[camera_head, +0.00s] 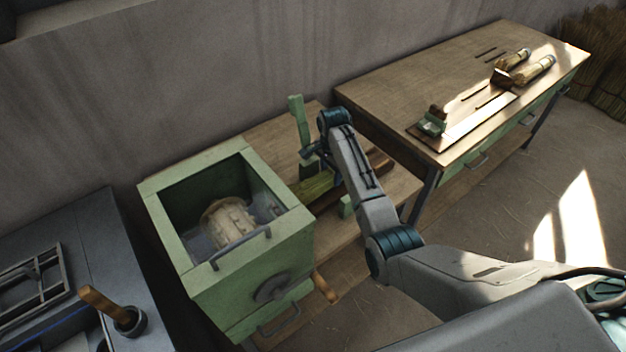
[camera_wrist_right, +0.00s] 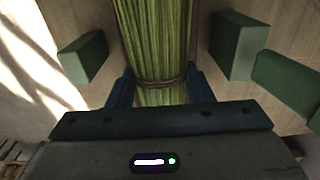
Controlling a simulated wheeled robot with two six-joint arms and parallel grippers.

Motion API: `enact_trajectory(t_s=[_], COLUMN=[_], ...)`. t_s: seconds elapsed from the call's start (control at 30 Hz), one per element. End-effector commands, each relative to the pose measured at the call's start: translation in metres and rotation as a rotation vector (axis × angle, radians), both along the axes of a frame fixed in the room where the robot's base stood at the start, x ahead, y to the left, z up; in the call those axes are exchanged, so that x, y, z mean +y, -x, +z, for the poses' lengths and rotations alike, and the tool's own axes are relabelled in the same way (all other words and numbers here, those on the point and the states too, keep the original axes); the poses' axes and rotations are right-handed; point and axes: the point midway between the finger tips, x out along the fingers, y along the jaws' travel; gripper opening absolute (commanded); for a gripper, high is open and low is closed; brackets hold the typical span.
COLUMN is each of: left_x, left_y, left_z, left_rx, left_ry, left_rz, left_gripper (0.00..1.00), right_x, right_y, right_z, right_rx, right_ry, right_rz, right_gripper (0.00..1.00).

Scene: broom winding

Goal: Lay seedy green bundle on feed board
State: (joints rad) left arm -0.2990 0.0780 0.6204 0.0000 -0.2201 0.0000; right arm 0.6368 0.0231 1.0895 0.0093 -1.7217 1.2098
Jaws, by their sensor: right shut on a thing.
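The seedy green bundle (camera_head: 315,187) shows beside the green box in the head view, partly behind my right arm. In the right wrist view the bundle (camera_wrist_right: 152,40) runs up the middle, with a dark tie around it. My right gripper (camera_wrist_right: 160,88) is shut on it near the tie, one blue finger on each side. The wooden feed board (camera_head: 265,140) lies behind and under the bundle. I cannot tell whether the bundle touches it. My left gripper is not in view.
Green blocks (camera_wrist_right: 238,45) flank the bundle, and a green post (camera_head: 298,125) stands behind it. The open green box (camera_head: 250,265) holds a pale drum (camera_head: 230,222). A wooden bench (camera_head: 420,75) with tools stands at the right. A grey table (camera_head: 85,235) is at the left.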

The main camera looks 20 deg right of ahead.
Motion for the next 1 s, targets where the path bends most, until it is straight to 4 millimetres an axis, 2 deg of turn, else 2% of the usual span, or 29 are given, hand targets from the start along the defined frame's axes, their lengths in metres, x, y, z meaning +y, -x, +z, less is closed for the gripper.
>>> enact_trajectory(t_s=[0.03,0.1,0.37,0.53,0.7,1.0], left_x=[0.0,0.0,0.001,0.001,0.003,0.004], left_y=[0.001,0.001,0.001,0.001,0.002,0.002], left_z=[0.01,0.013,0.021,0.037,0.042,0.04], left_rx=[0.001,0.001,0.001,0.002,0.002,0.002], left_ry=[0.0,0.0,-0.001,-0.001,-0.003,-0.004], left_rz=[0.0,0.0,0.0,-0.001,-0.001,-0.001], left_gripper=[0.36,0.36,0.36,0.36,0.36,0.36], right_x=[0.011,0.02,0.038,0.066,0.064,0.064], right_y=[0.004,0.008,0.014,0.024,0.024,0.024], right_z=[0.004,0.003,0.002,0.004,-0.014,-0.018], right_rx=[0.0,0.001,0.001,0.001,0.001,0.001], right_ry=[-0.001,-0.001,-0.001,-0.003,0.001,0.001], right_rz=[0.002,0.001,0.001,0.003,0.0,0.0], right_gripper=[0.2,0.2,0.2,0.2,0.2,0.2])
